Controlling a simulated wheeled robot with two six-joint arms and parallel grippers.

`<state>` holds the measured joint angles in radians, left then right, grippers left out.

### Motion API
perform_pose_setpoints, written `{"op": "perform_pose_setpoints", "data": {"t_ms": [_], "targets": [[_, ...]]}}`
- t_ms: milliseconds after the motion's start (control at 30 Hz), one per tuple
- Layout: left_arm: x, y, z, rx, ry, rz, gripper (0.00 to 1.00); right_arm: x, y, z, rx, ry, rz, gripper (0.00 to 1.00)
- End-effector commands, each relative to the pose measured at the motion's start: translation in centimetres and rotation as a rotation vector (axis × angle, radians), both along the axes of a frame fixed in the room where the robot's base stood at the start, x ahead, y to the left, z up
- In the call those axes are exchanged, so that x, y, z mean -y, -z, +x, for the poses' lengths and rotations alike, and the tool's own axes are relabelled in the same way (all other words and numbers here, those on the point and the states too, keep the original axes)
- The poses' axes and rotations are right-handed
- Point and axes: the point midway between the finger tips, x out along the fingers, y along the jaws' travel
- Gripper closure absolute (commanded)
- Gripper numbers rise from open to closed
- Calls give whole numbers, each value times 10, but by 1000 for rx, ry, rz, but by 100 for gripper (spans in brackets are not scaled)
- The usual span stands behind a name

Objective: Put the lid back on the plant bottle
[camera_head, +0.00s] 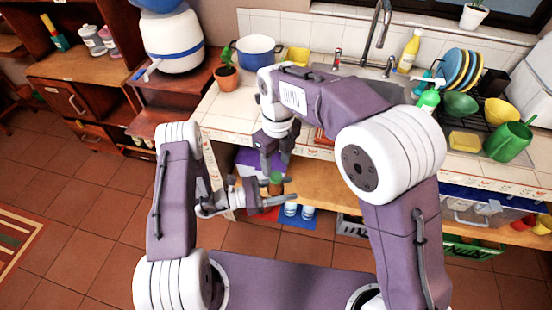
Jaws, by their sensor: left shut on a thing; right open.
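My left gripper (278,191) is shut on a small green and brownish object (276,183), which looks like the plant bottle, and holds it in front of the counter. The object is small in view and partly covered by the fingers, so I cannot tell whether a lid is on it. My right gripper (276,162) is open, pointing down just above the held object. I see nothing clearly between its fingers. I cannot make out a separate lid.
The tiled counter (222,104) holds a potted plant (227,76), a blue-rimmed pot (258,52), a yellow bottle (409,52), a green watering can (509,141) and a dish rack with plates (458,68). A wooden shelf (325,190) lies below. Open tiled floor (85,215) is at left.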

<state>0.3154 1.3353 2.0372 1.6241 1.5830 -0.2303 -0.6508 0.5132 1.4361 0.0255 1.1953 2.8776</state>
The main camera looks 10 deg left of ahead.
Motion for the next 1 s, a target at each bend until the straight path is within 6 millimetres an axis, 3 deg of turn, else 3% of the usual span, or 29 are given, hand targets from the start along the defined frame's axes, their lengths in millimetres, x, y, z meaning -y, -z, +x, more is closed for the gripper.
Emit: {"op": "perform_pose_setpoints", "data": {"t_ms": [167,800,1000], "targets": [[0,0,0,0,0,0,100,2,0,-2,-1,-491,3,50],[0,0,0,0,0,0,100,4,-15,-3,8,-2617,51,50],[0,0,0,0,0,-1,100,4,-21,-2,14,-3132,61,50]]}}
